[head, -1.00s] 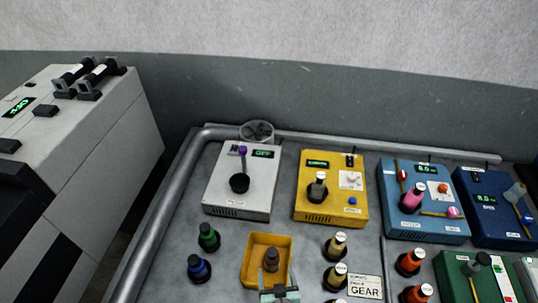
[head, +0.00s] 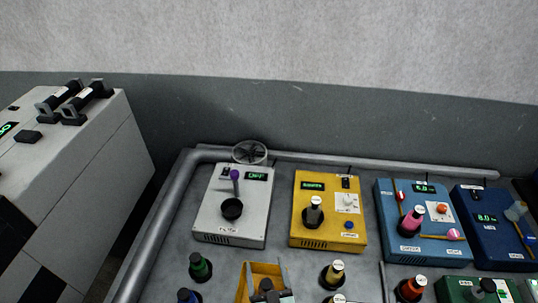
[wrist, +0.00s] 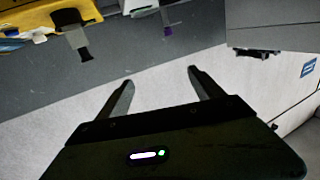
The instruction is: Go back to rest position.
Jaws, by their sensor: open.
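My gripper (wrist: 161,78) is in the wrist view with its two dark fingers apart and nothing between them. Behind the fingers are a grey surface and pale wall. In the head view only a small part of what seems to be my gripper shows at the bottom edge, by the yellow tray (head: 243,284). A dark bottle-like piece (head: 266,285) shows at that tray; whether it touches my gripper I cannot tell.
A white box (head: 232,230) with a purple lever, a yellow box (head: 300,210) and blue boxes (head: 465,250) stand in a row. Green (head: 200,267) and blue (head: 188,296) bottles are left of the tray. A grey machine (head: 110,150) stands at left; a pipe (head: 340,162) runs behind.

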